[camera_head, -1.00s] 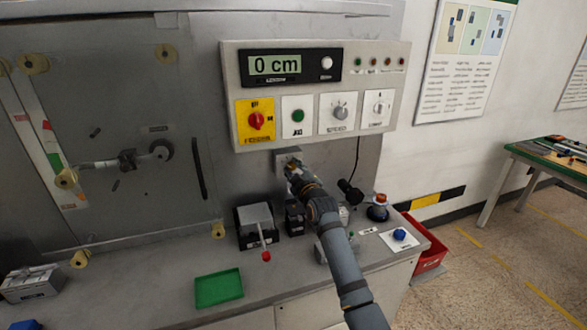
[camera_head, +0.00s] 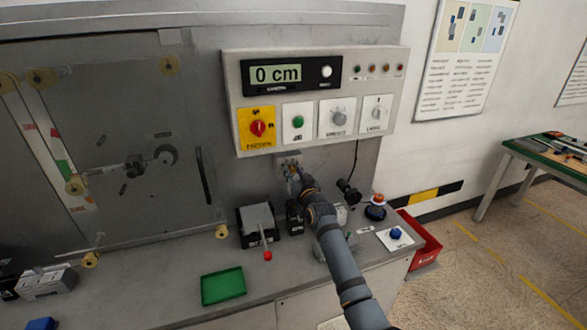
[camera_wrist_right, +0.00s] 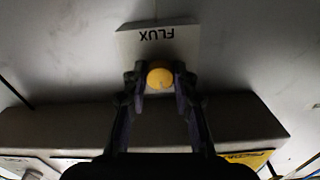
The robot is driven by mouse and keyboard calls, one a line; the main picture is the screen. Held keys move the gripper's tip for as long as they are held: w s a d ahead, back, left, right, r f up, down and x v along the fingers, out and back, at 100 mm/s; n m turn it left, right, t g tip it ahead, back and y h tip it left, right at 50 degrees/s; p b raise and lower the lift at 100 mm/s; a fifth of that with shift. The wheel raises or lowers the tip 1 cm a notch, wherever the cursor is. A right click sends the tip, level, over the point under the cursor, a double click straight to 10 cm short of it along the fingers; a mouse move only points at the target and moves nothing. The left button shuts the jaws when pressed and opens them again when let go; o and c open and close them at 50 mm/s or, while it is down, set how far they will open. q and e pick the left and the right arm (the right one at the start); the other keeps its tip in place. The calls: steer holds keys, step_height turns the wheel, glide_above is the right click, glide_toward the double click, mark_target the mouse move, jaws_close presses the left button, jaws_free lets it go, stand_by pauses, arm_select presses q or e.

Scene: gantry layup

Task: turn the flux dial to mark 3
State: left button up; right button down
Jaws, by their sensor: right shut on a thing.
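The flux dial is a round yellow knob (camera_wrist_right: 160,78) on a pale plate marked FLUX, which reads upside down in the right wrist view. In the head view its small plate (camera_head: 281,160) sits on the grey wall just below the control panel, largely hidden by my right gripper (camera_head: 291,171). My right gripper (camera_wrist_right: 160,80) is shut on the knob, one finger on each side. The dial's marks and pointer are too small or hidden to read. My left gripper is in neither view.
The control panel (camera_head: 312,142) above has a "0 cm" display (camera_head: 277,74), a red switch and several knobs. A lever box (camera_head: 256,218), a green tray (camera_head: 223,297) and a blue button (camera_head: 395,233) are on the bench below. A red bin (camera_head: 425,246) stands right.

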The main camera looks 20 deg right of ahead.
steer(key=m+p, duration=0.2)
steer(key=m, duration=0.1)
steer(key=shift+r+m, duration=0.15)
steer(key=shift+m, duration=0.25)
steer(key=m+p, duration=0.2)
steer(key=m, duration=0.1)
steer(key=shift+m, duration=0.3)
steer(key=m+p, duration=0.1)
steer(key=m, duration=0.2)
steer(key=shift+m+p, duration=0.3)
steer(key=shift+p, duration=0.05)
steer(key=shift+m+p, duration=0.45)
steer(key=shift+m, duration=1.25)
steer(key=c, duration=1.1)
jaws_free()
steer(key=shift+o, duration=0.2)
